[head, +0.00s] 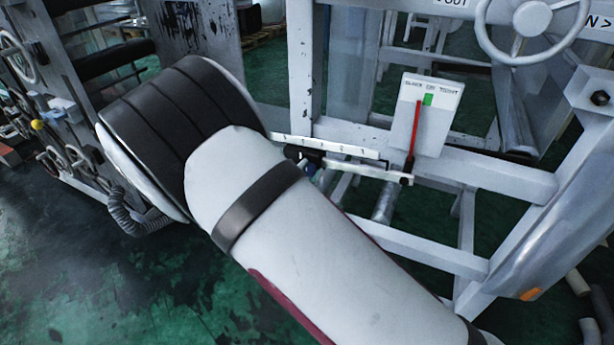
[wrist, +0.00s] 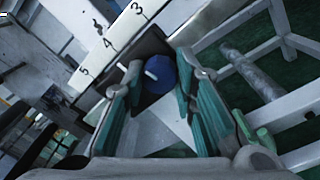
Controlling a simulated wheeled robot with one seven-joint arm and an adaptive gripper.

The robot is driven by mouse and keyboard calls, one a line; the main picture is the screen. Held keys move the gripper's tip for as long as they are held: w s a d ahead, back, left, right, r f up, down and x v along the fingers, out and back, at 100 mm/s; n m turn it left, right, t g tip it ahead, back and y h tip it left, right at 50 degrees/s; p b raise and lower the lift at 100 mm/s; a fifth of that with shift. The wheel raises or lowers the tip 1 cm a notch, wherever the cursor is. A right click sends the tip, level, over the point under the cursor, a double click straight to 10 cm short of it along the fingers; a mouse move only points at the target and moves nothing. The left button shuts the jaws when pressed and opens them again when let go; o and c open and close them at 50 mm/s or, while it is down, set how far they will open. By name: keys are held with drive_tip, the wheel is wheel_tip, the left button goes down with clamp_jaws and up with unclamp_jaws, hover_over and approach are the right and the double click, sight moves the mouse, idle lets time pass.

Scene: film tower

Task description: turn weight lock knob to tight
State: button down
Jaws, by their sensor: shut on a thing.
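The weight lock knob (wrist: 160,74) is blue with a white mark across it. It sits on a dark block (wrist: 151,45) beside a white scale bar (wrist: 112,42) marked 3, 4 and 5. My gripper (wrist: 163,72) is shut on the knob, with a teal-padded finger on each side. In the head view my arm hides most of the gripper, and only a small bit of the blue knob (head: 308,168) shows past it. The scale bar (head: 332,147) also shows there.
A white gauge plate (head: 440,92) stands right of the scale, with a red needle (head: 414,135) just left of a green patch (head: 428,100). Grey frame beams surround the gripper. A handwheel (head: 532,20) is at the top right. Open green floor (head: 95,280) lies at left.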

drive_tip(key=m+b, duration=1.1)
drive_tip(key=shift+f+h, duration=0.1)
drive_tip(key=shift+h, duration=0.2)
drive_tip(key=shift+b, duration=0.35)
drive_tip(key=c, duration=1.3)
unclamp_jaws()
drive_tip(key=shift+s, duration=0.1)
drive_tip(key=v, duration=1.1)
drive_tip(key=shift+s+a, duration=0.2)
drive_tip(key=shift+s, duration=0.15)
